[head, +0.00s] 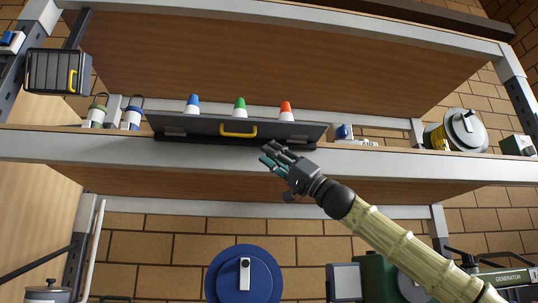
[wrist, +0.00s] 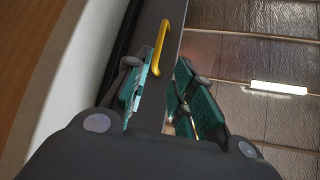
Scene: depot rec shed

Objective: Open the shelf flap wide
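The shelf flap (head: 205,127) is a long dark grey panel along the front of the middle shelf in the head view. Its yellow handle (head: 238,130) is at the middle of its face. My gripper (head: 269,157) is at the flap's lower edge, right of the handle. In the wrist view the flap (wrist: 150,28) runs edge-on between the two teal-padded fingers of my gripper (wrist: 162,95), with the yellow handle (wrist: 163,44) beyond them. The fingers look spread, one on each side of the panel. Whether either pad touches it is unclear.
Blue (head: 193,104), green (head: 239,107) and orange (head: 286,110) topped items stand behind the flap. A blue round object (head: 244,283) is below the shelf.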

